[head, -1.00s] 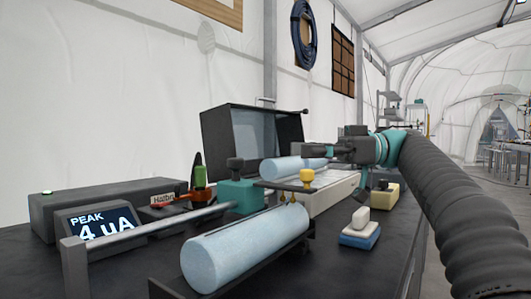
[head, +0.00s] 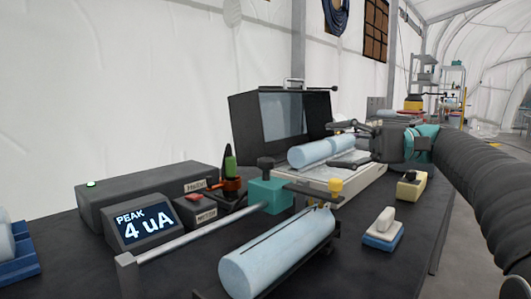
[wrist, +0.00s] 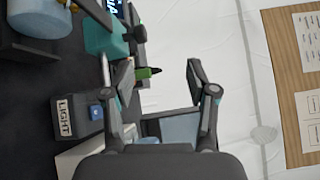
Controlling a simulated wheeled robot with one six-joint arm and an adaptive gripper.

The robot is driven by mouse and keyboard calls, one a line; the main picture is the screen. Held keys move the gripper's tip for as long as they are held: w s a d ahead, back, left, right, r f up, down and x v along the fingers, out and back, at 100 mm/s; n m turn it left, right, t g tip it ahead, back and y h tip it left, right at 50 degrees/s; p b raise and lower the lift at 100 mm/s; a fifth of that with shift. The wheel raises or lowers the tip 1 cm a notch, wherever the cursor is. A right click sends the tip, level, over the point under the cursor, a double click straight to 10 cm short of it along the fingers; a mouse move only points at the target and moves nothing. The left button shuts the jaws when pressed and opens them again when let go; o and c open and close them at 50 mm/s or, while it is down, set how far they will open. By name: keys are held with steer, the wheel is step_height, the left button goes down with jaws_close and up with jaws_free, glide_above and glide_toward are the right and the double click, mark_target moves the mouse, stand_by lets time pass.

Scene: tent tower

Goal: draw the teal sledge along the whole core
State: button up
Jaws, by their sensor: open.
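The teal sledge (head: 268,196) sits at the far end of a grey rail (head: 195,238), with a dark knob (head: 265,164) on top. My gripper (head: 343,146) is open and empty, behind and right of the sledge, over the white tray. In the wrist view the sledge (wrist: 103,38) shows left of my open fingers (wrist: 158,73).
Behind the sledge, pale blue core pieces (head: 315,151) lie on a white tray (head: 340,185) before a dark hooded box (head: 280,125). A display (head: 145,222) reads PEAK 4 uA. A blue-and-white block (head: 383,230) and a yellow block (head: 410,188) stand right.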

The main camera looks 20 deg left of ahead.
mark_target(266, 159)
steer(key=s+a+f+m, duration=0.1)
steer(key=a+m, duration=0.3)
steer(key=m, duration=0.1)
steer(key=s+a+m, duration=0.2)
steer(key=a+m, duration=0.2)
steer(key=m, duration=0.1)
steer(key=s+a+f+m+b, duration=0.1)
steer(key=s+a+m, duration=0.1)
steer(key=a+m, duration=0.2)
steer(key=shift+s+a+f+m, duration=0.2)
steer(key=shift+a+f+m, duration=0.15)
steer(key=shift+m, duration=0.55)
jaws_close()
